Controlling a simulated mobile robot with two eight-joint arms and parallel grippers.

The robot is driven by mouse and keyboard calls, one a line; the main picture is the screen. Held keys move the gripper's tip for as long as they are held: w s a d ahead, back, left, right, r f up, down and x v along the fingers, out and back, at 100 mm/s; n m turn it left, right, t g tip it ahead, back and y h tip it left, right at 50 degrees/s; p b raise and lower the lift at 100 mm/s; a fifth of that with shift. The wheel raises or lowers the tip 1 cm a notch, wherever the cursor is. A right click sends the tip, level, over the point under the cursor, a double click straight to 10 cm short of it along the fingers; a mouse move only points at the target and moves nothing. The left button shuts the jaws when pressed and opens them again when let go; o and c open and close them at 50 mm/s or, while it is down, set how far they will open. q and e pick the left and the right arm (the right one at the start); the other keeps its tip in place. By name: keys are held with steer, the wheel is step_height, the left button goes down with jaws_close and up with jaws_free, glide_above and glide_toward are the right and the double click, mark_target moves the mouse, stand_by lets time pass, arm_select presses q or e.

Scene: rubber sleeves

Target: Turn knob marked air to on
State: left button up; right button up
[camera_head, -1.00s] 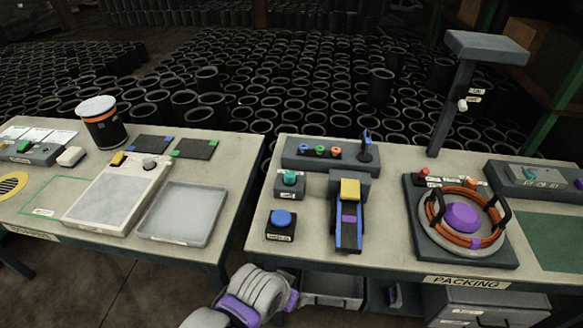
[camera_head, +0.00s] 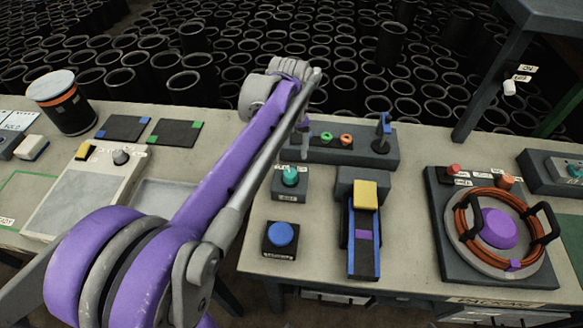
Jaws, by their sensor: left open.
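A small dark box with a teal knob (camera_head: 289,176) stands at the left of the right-hand table. It has a white label on its front edge, too small to read surely. Another teal knob (camera_head: 575,170) sits on a grey panel at the far right, its marking also unclear. My left arm reaches up from the lower left, and its wrist is above the back of the table. My left gripper (camera_head: 303,140) hangs small and partly hidden just behind and above the teal knob on the small box, apart from it; it is open. My right gripper is out of view.
A blue button box (camera_head: 281,237) stands in front of the knob box. A yellow-and-blue chute (camera_head: 364,225) is to its right, and a grey block with coloured rings (camera_head: 366,147) is behind. A round orange coil fixture (camera_head: 498,228) is further right.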

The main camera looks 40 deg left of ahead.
mark_target(290, 172)
arm_select(q)
step_height(290, 172, down, 7)
steer(key=shift+d+f, duration=0.1)
stand_by(0.3)
jaws_close()
